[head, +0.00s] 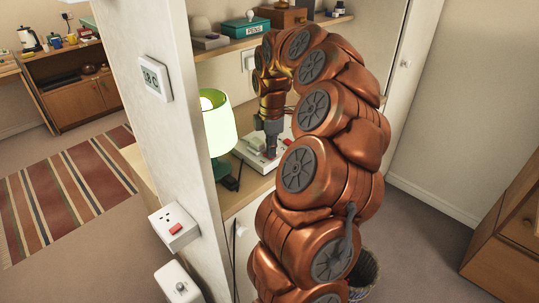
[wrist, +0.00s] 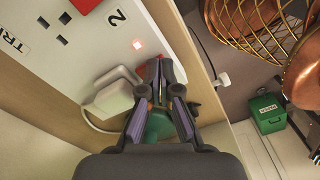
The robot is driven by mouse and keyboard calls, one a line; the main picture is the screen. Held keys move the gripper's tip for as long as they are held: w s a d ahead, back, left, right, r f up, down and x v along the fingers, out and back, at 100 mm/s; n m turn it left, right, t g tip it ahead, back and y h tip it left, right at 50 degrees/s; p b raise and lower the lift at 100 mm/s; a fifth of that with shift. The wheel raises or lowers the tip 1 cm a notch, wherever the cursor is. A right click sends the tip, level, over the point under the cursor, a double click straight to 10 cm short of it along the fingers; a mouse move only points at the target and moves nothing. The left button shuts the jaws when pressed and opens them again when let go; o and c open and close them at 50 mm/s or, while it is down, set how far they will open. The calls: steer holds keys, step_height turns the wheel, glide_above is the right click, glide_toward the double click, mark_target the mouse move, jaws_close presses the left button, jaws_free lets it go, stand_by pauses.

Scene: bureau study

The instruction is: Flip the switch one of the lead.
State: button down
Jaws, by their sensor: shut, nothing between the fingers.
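The lead is a white multi-socket block (head: 251,157) on the desk in the head view, mostly behind my gripper. In the wrist view the white lead (wrist: 60,75) fills the upper left, with dark socket slots, a printed "2" and a small glowing red light (wrist: 137,44). One red switch (wrist: 85,5) is cut by the top edge; another red part (wrist: 122,72) is partly hidden by a white plug (wrist: 112,95) and my gripper. No "1" label is readable. My gripper (wrist: 160,66) is shut and empty, pointing down at the lead; contact cannot be told.
A lit green lamp (head: 217,124) stands left of the lead. A white partition (head: 185,90) carries a wall socket with a red switch (head: 174,229). A shelf (head: 240,45) runs above the desk, with a teal box (head: 247,26). A waste basket (head: 364,270) is below.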

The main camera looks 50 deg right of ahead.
stand_by(0.3)
steer(key=shift+r+p, duration=1.7)
steer(key=shift+r, duration=1.7)
steer(key=shift+s, duration=0.1)
